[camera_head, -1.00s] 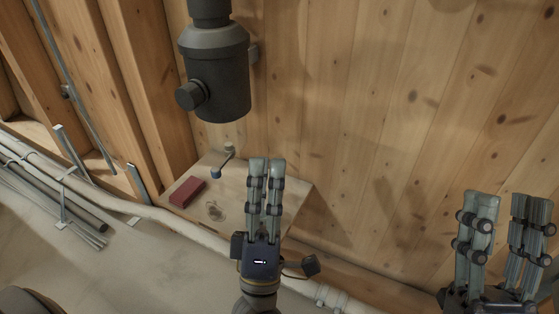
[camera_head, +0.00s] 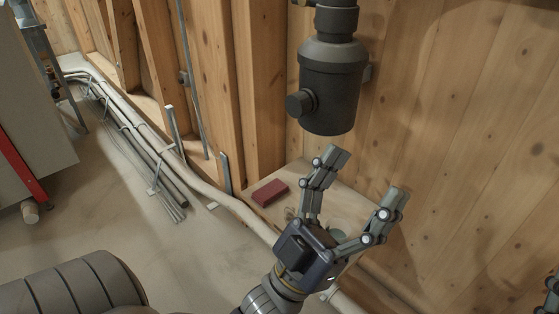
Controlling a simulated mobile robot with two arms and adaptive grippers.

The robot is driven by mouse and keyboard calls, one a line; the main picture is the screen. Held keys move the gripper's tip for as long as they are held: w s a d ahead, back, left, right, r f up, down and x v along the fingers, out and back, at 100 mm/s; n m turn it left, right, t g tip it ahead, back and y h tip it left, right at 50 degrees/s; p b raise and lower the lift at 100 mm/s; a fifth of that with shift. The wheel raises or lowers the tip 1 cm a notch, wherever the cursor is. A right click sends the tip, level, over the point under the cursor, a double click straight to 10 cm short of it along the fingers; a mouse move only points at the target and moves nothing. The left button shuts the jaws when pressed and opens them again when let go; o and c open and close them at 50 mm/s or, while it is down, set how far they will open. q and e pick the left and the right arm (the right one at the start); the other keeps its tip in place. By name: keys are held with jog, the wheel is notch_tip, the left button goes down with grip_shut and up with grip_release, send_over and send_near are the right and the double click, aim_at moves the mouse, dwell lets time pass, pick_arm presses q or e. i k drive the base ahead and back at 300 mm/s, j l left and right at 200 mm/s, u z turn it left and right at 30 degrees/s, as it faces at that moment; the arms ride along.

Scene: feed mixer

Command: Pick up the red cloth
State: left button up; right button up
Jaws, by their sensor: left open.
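The red cloth (camera_head: 270,192), a small folded dark-red block shape, lies on a low wooden shelf (camera_head: 299,171) against the plank wall. My left gripper (camera_head: 362,178) is open in front of the shelf, with its two fingers spread wide and nothing between them. It is to the right of the cloth and apart from it in the picture. The gripper hides the right part of the shelf. Only a dark sliver at the right edge, probably my right gripper, shows; its fingers are cut off.
A dark grey cylinder (camera_head: 332,85) with a side knob hangs on the wall above the shelf. Pipes (camera_head: 150,150) run along the floor at the wall's foot. A pale cabinet (camera_head: 35,125) stands at the left. The floor between is clear.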

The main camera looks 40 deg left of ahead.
aim_at(264, 196)
jog(key=u, duration=1.3)
